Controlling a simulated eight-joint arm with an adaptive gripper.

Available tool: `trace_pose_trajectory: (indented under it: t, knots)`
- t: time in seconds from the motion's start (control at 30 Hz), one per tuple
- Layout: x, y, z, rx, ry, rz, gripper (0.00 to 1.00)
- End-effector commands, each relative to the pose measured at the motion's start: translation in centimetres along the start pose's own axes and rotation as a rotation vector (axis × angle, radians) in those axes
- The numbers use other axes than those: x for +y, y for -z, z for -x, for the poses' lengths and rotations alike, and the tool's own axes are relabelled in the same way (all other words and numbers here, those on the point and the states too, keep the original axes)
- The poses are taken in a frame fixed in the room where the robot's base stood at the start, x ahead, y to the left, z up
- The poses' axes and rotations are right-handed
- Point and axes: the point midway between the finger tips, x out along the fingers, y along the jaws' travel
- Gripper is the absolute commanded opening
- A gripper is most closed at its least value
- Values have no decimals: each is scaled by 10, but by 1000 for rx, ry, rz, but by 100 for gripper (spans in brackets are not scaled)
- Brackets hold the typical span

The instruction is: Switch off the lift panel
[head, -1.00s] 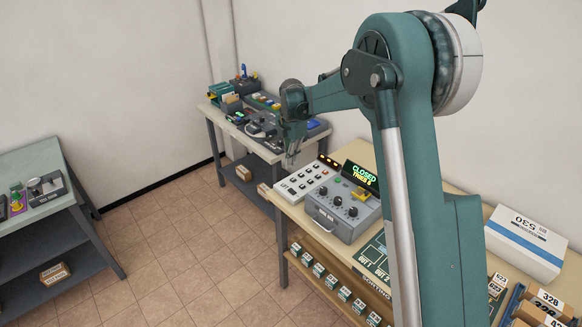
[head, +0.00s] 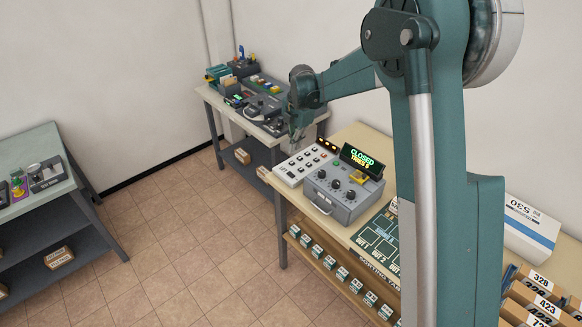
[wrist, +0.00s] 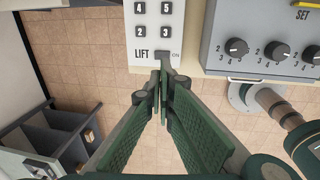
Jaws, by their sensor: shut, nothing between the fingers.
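The lift panel (head: 304,164) is a white slab with rows of dark buttons on the sorting table's left end. In the head view my gripper (head: 295,138) is over the panel's back left side, pointing down.
A board (head: 385,234) lies further right. A second bench (head: 210,97) stands behind. Tiled floor is open to the left.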

Motion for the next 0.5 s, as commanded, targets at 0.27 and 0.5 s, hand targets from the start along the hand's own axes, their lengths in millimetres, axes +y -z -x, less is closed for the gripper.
trace_pose_trajectory:
  t: [0.27,0.5]
  knots:
    - [0,0,0,0,-1,0,0]
    - [0,0,-6,0,-1,0,0]
